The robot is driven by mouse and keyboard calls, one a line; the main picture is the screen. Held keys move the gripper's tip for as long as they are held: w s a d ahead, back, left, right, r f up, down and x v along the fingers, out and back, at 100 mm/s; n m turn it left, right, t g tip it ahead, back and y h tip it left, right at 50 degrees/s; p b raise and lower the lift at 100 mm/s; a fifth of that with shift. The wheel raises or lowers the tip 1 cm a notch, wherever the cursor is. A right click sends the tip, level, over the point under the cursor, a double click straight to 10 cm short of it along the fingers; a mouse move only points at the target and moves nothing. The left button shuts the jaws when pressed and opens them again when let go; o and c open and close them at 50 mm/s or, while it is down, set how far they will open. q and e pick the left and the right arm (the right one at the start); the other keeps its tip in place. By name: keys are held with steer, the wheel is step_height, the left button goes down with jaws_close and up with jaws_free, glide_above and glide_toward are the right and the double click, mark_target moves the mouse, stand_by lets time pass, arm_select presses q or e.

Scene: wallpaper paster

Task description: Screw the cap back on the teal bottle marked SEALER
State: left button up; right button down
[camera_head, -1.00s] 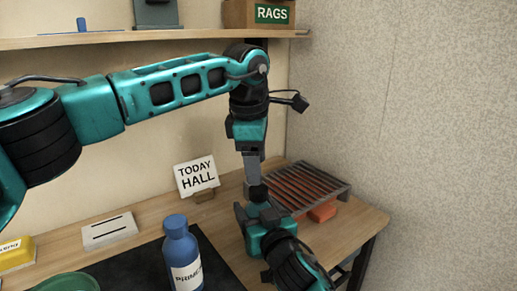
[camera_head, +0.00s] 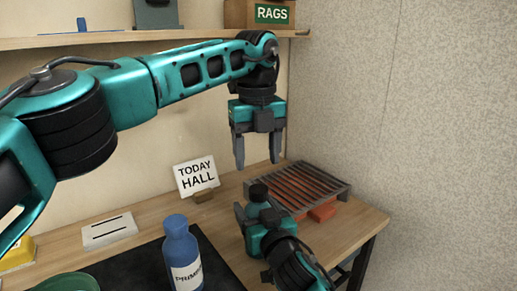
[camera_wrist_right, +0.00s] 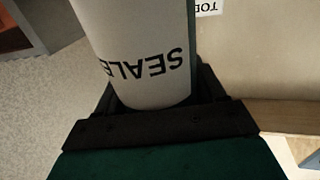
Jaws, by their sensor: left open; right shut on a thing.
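The SEALER bottle (camera_head: 257,207) shows only its teal top in the head view, upright above my right gripper (camera_head: 259,215). A dark cap (camera_head: 258,191) sits on top of it; how tightly it is screwed cannot be seen. My right gripper is shut around the bottle. In the right wrist view, the bottle's white label (camera_wrist_right: 140,55) shows upside-down letters reading "SEALE", with the rest cut off. My left gripper (camera_head: 257,159) is open, pointing down and empty, a short way above the cap, with clear space between its fingertips and the cap.
A blue PRIMER bottle (camera_head: 181,252) stands on the dark mat (camera_head: 130,268) to the left. A TODAY HALL sign (camera_head: 196,176) stands behind it. A slatted rack (camera_head: 298,187) and an orange block (camera_head: 322,213) lie at the right. A shelf (camera_head: 120,38) runs above.

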mark_target(258, 188)
arm_select(q)
steer(key=n, duration=0.3)
steer(key=shift+r+n, duration=0.3)
steer(key=shift+n, duration=0.1)
steer(key=n, duration=0.4)
steer(key=shift+s+d+r, duration=0.1)
steer(key=shift+s+r, duration=0.05)
steer(key=shift+r, duration=0.05)
steer(key=shift+f, duration=4.05)
